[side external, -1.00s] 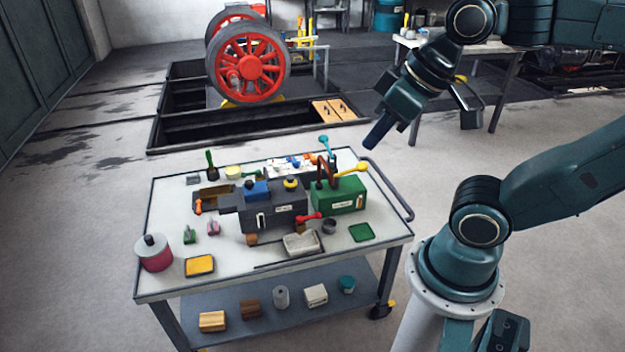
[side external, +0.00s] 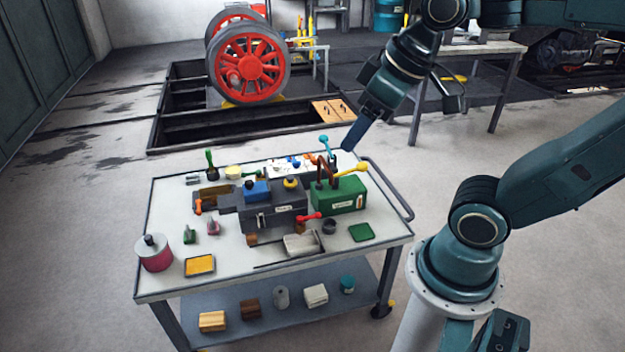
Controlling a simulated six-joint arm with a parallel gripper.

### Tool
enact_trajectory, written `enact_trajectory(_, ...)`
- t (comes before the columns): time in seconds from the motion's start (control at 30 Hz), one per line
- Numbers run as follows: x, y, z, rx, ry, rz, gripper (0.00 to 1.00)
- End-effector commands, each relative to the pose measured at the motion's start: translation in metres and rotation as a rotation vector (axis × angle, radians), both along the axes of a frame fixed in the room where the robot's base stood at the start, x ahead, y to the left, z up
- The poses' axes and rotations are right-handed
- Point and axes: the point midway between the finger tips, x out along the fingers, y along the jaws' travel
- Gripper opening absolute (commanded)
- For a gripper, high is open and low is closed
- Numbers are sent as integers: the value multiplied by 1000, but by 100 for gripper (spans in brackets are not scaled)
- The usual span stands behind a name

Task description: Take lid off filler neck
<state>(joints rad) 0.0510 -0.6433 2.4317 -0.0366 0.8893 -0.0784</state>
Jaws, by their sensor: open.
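A dark grey model block (side external: 283,217) stands mid-table. On its top is a small round yellow cap (side external: 291,183), which looks like the lid on the filler neck; it is too small to be sure, and the neck under it is hidden. A blue piece with a dark knob (side external: 256,190) sits to its left. A green box (side external: 338,197) with levers and a brown handle stands to its right. My gripper (side external: 347,147) is open and points down-left near the table's far right edge. It is above and right of the yellow cap, apart from it, with nothing visible in it.
The blue lever (side external: 325,143) and yellow lever (side external: 355,168) rise close to my gripper. A pink pot (side external: 154,254) stands at the front left. The trolley's white top (side external: 170,205) also holds several small parts. Its front right corner is fairly clear.

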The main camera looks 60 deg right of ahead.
Motion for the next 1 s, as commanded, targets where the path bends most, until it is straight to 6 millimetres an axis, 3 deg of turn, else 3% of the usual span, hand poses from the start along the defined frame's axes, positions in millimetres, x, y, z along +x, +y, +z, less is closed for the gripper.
enact_trajectory(0.47, 96, -34, 2, -56, 86, 179, 66)
enact_trajectory(0.77, 154, -73, -19, -66, 126, 297, 66)
enact_trajectory(1.0, 195, -113, -47, -63, 142, 392, 66)
